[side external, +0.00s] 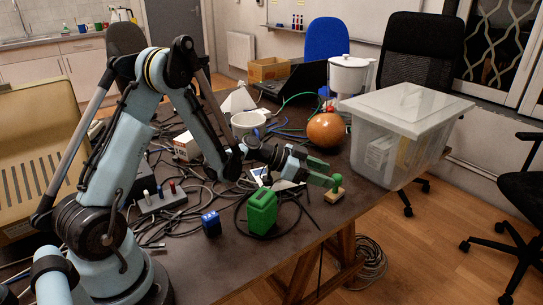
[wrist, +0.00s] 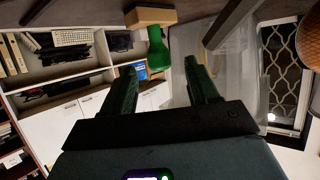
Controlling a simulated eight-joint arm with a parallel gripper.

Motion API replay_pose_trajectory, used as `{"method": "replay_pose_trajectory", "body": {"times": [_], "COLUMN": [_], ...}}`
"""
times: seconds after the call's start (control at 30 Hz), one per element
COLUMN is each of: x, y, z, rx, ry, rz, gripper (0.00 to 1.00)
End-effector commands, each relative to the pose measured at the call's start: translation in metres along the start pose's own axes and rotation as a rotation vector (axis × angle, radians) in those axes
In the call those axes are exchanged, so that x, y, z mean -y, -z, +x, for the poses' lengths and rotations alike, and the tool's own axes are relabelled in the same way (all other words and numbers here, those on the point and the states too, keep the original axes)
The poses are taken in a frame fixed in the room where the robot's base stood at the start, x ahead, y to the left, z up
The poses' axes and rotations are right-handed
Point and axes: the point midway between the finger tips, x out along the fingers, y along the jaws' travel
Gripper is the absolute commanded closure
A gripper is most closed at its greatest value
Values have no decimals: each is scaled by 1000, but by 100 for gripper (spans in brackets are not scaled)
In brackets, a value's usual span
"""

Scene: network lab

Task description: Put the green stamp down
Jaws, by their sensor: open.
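The green stamp has a green knob handle (side external: 338,182) and a wooden base (side external: 334,195). It appears upright on the table (side external: 270,257) near its right front edge. In the wrist view the stamp (wrist: 157,46) shows upside down, just beyond and between my fingertips. My gripper (side external: 329,174) is open, with its green fingers beside the handle in the side view. Whether a finger touches the handle is hard to tell.
A green canister (side external: 262,212) and a blue block (side external: 211,223) stand in front of my gripper. A clear lidded bin (side external: 402,145) and an orange ball (side external: 326,131) stand behind it. Cables (side external: 220,190) cover much of the table.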

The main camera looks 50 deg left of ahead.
Motion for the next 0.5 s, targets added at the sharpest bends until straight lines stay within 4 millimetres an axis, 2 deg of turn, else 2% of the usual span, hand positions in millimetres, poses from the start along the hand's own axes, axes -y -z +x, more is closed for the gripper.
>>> {"method": "replay_pose_trajectory", "body": {"times": [0.2, 0.3, 0.5], "x": [-2, -1, -1], "y": [2, 2, 2], "z": [32, 42, 46], "rx": [0, 0, 0], "ry": [-3, -1, 0], "rz": [1, 0, -1], "gripper": [41, 41, 41]}}
